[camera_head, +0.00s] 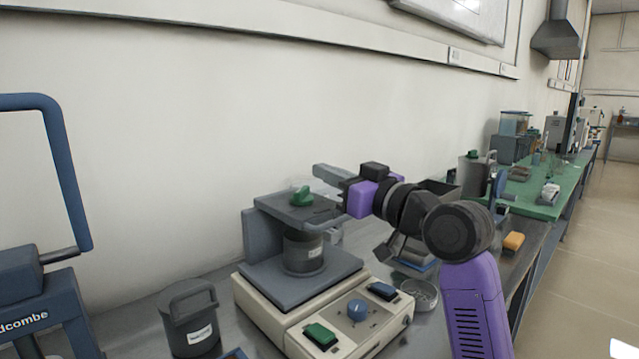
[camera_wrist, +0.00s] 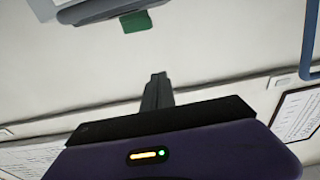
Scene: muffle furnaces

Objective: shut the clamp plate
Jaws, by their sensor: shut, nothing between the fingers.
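The dark grey clamp plate (camera_head: 285,207) lies about level over a dark labelled jar (camera_head: 304,254) on the cream machine (camera_head: 270,318). A green knob (camera_head: 302,197) stands on top of the plate. An upright grey support (camera_head: 262,238) stands at the plate's left rear. I cannot tell whether the plate presses on the jar's top. My gripper (camera_head: 318,170) is shut and empty, pointing left, above and behind the knob in the picture and apart from it. In the wrist view my gripper (camera_wrist: 158,76) shows closed fingers, with a green part (camera_wrist: 136,21) beyond them.
A lidded dark pot (camera_head: 188,318) stands left of the machine. A blue frame (camera_head: 75,180) rises at far left. The machine's front has a green switch (camera_head: 320,335) and a blue knob (camera_head: 357,310). A metal bowl (camera_head: 420,293) is at right. The wall is behind.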

